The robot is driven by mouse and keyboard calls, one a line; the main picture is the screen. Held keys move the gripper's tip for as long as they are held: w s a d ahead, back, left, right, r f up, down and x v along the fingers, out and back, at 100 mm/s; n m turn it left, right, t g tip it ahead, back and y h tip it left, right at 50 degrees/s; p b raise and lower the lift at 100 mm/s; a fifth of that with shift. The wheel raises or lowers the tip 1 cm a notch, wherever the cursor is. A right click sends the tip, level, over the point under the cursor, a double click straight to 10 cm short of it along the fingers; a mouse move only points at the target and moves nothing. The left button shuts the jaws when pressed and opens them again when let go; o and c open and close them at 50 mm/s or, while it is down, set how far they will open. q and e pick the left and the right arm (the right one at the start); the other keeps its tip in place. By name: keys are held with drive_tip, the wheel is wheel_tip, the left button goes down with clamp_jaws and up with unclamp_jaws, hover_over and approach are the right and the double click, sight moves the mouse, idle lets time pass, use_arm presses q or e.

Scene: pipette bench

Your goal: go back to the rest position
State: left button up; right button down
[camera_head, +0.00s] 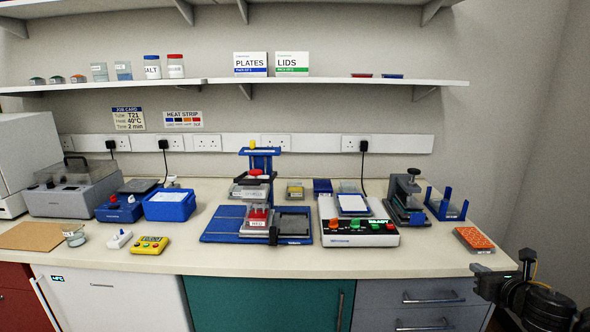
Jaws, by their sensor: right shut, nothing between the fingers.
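My right gripper (477,268) is at the lower right of the head view, at the bench's front right edge. It is shut and empty, its fingers pointing left. My black right arm behind it runs out at the bottom right corner. The gripper appears in front of the bench edge, below the orange rack (474,239); I cannot tell the exact gap to the bench. My left gripper and left arm are not in view.
Drawers (425,297) lie below. The front strip of the bench is mostly clear.

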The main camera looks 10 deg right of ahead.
drive_tip(key=w+d+f+m+g+h, duration=0.2)
drive_tip(key=d+f+m, duration=1.05)
drive_tip(key=m, duration=0.25)
drive_tip(key=s+a+f+m+g, duration=0.1)
drive_tip(key=s+f+m, duration=0.35)
drive_tip(key=f, duration=0.55)
drive_tip(key=s+a+f+m+g, duration=0.1)
drive_tip(key=s+f+m+g, duration=0.3)
drive_tip(key=f, duration=0.6)
drive_tip(key=s+a+f+m+t, duration=0.1)
drive_tip(key=s+f+m, duration=0.1)
drive_tip(key=s+f, duration=0.65)
drive_tip(key=s+a+f+m+g+y, duration=0.1)
drive_tip(key=s+a+f+m+g, duration=0.1)
drive_tip(key=s+a+f, duration=0.6)
drive_tip(key=s+a+f+m+g, duration=0.2)
drive_tip(key=s+a+f, duration=0.4)
drive_tip(key=f, duration=0.4)
drive_tip(key=s+a+f+m+g+y, duration=0.1)
drive_tip(key=s+a+f, duration=0.2)
drive_tip(key=s+a, duration=0.6)
drive_tip(key=s+a+f+m+g+y, duration=0.1)
drive_tip(key=s+a+f, duration=0.3)
drive_tip(key=s+a, duration=0.6)
drive_tip(key=shift+s+a+f+g+y, duration=0.2)
drive_tip(key=shift+a+g+y, duration=0.4)
drive_tip(key=shift+a, duration=0.6)
